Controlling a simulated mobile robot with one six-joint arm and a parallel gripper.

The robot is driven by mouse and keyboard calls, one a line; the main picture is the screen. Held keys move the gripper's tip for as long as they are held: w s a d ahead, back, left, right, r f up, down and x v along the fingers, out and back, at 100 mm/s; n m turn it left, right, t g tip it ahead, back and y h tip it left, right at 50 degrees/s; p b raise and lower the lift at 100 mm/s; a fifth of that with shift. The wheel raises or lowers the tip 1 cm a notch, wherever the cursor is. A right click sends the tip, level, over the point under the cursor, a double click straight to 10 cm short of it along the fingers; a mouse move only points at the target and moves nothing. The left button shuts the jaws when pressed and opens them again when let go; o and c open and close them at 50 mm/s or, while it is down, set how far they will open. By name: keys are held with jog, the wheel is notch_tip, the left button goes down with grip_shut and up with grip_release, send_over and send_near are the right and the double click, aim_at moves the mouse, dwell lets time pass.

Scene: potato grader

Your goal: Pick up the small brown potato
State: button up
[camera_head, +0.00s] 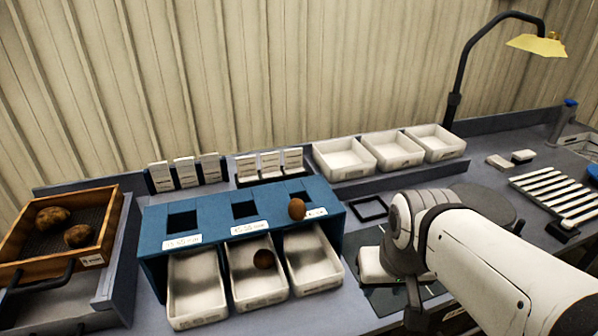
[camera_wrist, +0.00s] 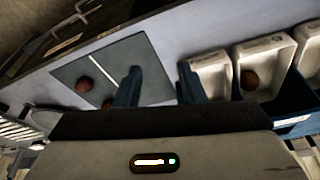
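In the wrist view, my gripper (camera_wrist: 158,84) is open, with nothing seen between its two blue fingers. Left of the fingers, a brown potato (camera_wrist: 85,84) lies on a dark mat. A second brown potato (camera_wrist: 107,103) is there, mostly hidden by my gripper. Another small brown potato (camera_head: 264,259) lies in the middle white bin; it also shows in the wrist view (camera_wrist: 249,79), right of the fingers. One more brown potato (camera_head: 297,208) sits on top of the blue grader at its right opening. Which one is the task's potato, I cannot tell.
The blue grader (camera_head: 210,216) stands over three white bins (camera_head: 197,318). A wooden crate (camera_head: 113,222) at the left holds two larger potatoes. The dark mat (camera_wrist: 148,60) has a white line. White trays (camera_head: 322,170) stand behind, and a lamp (camera_head: 538,45) at the back right.

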jog(key=shift+s+a, duration=0.1)
jog(key=shift+s, duration=0.1)
jog(key=shift+o, duration=0.7)
jog(key=shift+a+r, duration=0.1)
jog(key=o, duration=0.3)
jog(key=shift+m+g+h, duration=0.3)
jog(key=shift+g+h, duration=0.1)
jog(key=w+r, duration=0.1)
jog(key=w+a+r, duration=0.1)
jog(key=w, duration=0.1)
jog(key=w+r, duration=0.1)
jog(key=w, duration=0.1)
jog(key=shift+a, duration=0.35)
jog(key=shift+o, duration=0.2)
notch_tip(320, 180, up, 5)
jog(key=m+h, duration=0.4)
send_over(293, 203)
jog(key=s+a, duration=0.1)
jog(key=a, duration=0.2)
jog(key=shift+t+y, duration=0.3)
jog(key=shift+t, duration=0.1)
jog(key=shift+s+d+p+x, duration=0.15)
jog(key=shift+p+x, duration=0.15)
jog(key=shift+x, duration=0.85)
jog(key=shift+d+p+x, duration=0.15)
jog(key=shift+p+x, duration=0.15)
jog(key=shift+x, duration=0.85)
jog(key=shift+s+d+p+x, duration=0.15)
jog(key=shift+p+x, duration=0.15)
jog(key=shift+x, duration=0.85)
